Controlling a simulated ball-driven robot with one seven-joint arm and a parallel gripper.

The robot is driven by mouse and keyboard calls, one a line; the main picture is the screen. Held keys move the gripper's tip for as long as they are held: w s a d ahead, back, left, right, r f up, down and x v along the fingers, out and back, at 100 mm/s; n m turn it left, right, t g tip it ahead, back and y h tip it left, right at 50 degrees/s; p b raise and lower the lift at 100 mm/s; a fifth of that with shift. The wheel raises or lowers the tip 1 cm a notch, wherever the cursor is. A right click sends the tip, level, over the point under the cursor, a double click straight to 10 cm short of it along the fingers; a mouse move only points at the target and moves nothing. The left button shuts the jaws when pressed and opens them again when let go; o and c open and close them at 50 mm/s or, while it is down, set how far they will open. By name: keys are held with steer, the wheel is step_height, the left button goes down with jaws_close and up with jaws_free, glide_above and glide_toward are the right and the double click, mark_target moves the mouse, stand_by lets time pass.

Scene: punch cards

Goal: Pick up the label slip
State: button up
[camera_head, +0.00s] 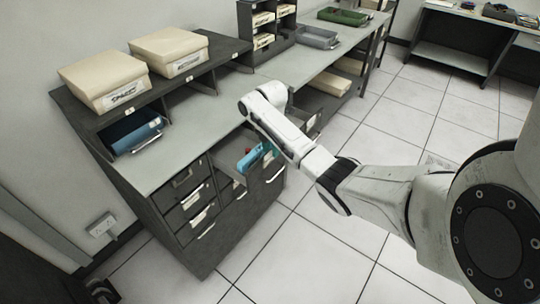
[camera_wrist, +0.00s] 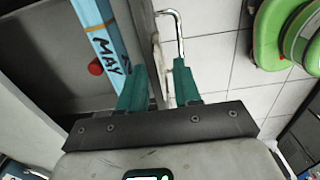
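A light blue strip with MAY in dark letters (camera_wrist: 103,40) lies in an open grey drawer (camera_wrist: 40,65) in the wrist view. I cannot tell whether this strip is the label slip. It also shows as a blue piece in the drawer in the head view (camera_head: 249,159). My gripper (camera_wrist: 160,72) has its teal fingers apart, at the drawer's front wall, with the left finger next to the lower end of the strip. No object is clearly held between them. In the head view my arm hides much of the gripper.
A metal handle (camera_wrist: 172,22) sticks out from the drawer front. A small red knob (camera_wrist: 95,67) shows beside the strip. The cabinet (camera_head: 178,250) has several closed drawers. Cream boxes (camera_head: 103,77) and a blue tray (camera_head: 135,132) sit above. The tiled floor (camera_head: 310,250) is clear in front.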

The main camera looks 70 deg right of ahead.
steer(key=shift+c, duration=0.3)
jaws_close()
steer(key=shift+r, duration=0.15)
